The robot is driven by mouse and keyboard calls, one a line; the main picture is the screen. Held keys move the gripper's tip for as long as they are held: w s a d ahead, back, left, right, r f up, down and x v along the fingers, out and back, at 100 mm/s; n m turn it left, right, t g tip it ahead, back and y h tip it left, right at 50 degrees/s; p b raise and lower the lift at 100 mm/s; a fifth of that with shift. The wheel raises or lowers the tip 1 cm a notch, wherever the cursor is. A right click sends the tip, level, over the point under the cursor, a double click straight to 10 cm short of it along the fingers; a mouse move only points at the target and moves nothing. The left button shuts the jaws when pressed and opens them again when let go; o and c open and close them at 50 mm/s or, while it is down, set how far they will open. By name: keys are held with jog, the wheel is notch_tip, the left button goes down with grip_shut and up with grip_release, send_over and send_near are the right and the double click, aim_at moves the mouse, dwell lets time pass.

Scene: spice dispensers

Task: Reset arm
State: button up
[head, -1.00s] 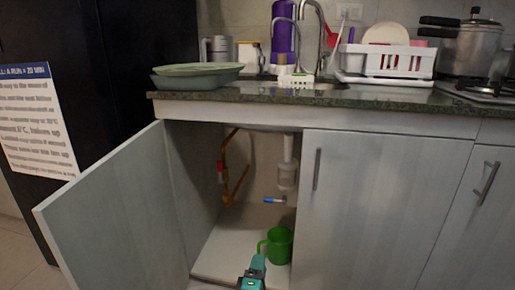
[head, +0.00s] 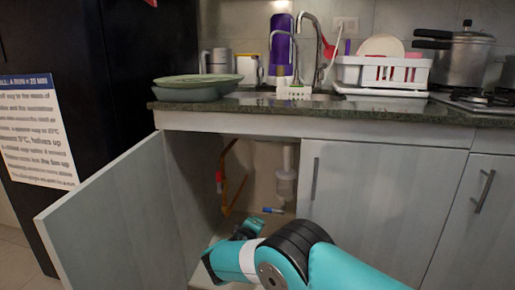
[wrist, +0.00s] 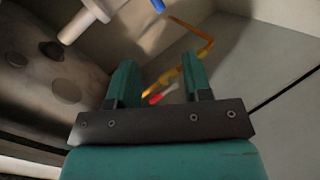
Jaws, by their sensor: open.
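My gripper shows in the wrist view (wrist: 157,85) with its two dark green fingers apart and nothing between them. In the head view my teal and white arm reaches from the lower right to the opening of the cabinet under the sink. Its front end is low at the cabinet's left side, and I cannot make out the fingers there. The green mug is not visible in the head view now; my arm covers the area where it stood.
The left cabinet door (head: 108,213) stands open and the right door (head: 375,210) is shut. A white drain pipe (head: 286,180) and an orange pipe (head: 238,190) are inside the cabinet. Above, the counter (head: 330,107) holds a dish rack (head: 383,72) and a pressure cooker (head: 466,58).

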jog(key=s+d+r+m+g+y, duration=0.2)
jog(key=d+r+g, duration=0.2)
jog(key=r, duration=0.7)
jog(key=s+d+r+m+g+y, duration=0.25)
jog(key=s+d+r, duration=0.25)
jog(key=s+r, duration=0.4)
jog(key=s+d+r+g+y, duration=0.1)
jog(key=s+d+r+g, duration=0.1)
jog(key=s, duration=0.9)
jog(key=s+d+r+g+y, duration=0.1)
jog(key=s+d+r+g, duration=0.15)
jog(key=s, duration=0.85)
jog(key=s+d+r+g+y, duration=0.1)
jog(key=s+d+g, duration=0.15)
jog(key=s, duration=0.95)
notch_tip(320, 180, up, 32)
jog(key=p, duration=3.2)
jog(key=shift+w+r+n, duration=0.2)
jog(key=shift+w+n, duration=0.1)
jog(key=shift+n, duration=0.05)
jog(key=shift+d, duration=0.1)
